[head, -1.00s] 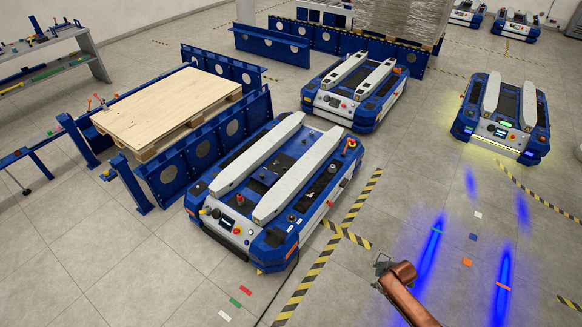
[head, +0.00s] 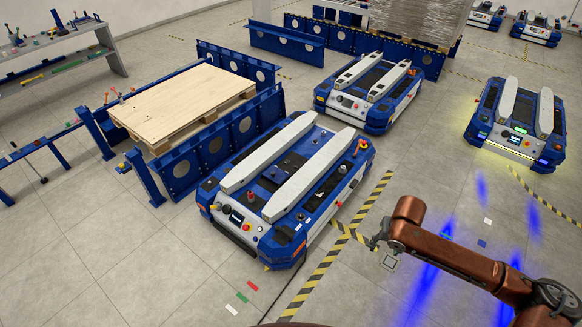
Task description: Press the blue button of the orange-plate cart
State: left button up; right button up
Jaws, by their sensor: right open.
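The nearest lift cart (head: 213,196), blue and white with two pale lift bars, stands in the middle. Its front panel carries a dark screen and small buttons, one red. A second cart (head: 377,118) stands behind it and a third (head: 493,137) at the right, with green and blue lights. I cannot make out which has an orange plate, and no blue button is clear at this size. My right gripper (head: 375,243) is small and dark at the end of my copper arm, open and empty, right of the nearest cart and apart from it. My left gripper is not in view.
A pallet (head: 184,100) lies on a blue stand left of the nearest cart. A workbench (head: 108,66) with tools stands at the far left. Striped floor tape (head: 318,277) runs beside the nearest cart. The front left floor is mostly clear, with small coloured strips.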

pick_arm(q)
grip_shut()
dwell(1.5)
